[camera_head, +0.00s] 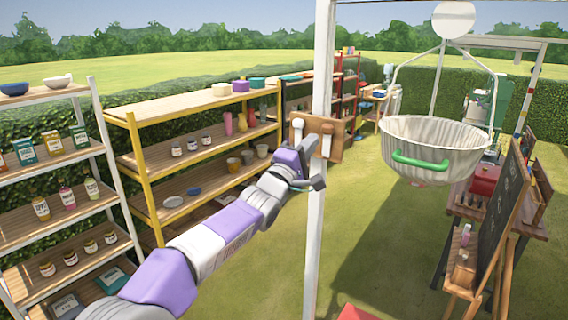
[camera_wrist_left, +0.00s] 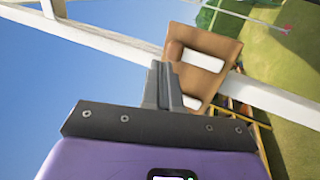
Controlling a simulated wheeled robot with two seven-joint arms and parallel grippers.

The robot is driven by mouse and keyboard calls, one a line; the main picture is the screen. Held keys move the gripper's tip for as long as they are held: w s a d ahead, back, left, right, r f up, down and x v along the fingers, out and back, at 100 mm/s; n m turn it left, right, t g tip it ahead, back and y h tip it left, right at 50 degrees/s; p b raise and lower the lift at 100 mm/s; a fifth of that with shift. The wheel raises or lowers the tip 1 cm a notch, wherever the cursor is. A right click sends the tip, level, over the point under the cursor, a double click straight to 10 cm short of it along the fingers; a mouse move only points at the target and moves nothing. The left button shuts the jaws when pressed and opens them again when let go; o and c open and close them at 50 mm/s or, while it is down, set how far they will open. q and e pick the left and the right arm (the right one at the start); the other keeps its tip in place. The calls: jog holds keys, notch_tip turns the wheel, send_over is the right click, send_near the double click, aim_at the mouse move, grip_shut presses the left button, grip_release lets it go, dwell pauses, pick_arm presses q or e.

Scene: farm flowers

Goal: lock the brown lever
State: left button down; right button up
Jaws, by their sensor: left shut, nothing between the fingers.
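My right gripper is out of view.
A ribbed pale basin with a green handle (camera_head: 418,161) hangs right of the post. A yellow-framed shelf (camera_head: 130,160) and a white-framed shelf (camera_head: 105,150) stand at left. A chalkboard (camera_head: 500,215) stands at right. Grass between them is mostly open.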

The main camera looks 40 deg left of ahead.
pick_arm(q)
jog(key=s+b, duration=0.1)
jog(key=s, duration=0.8)
jog(key=shift+s, duration=0.15)
jog(key=shift+r, duration=0.1)
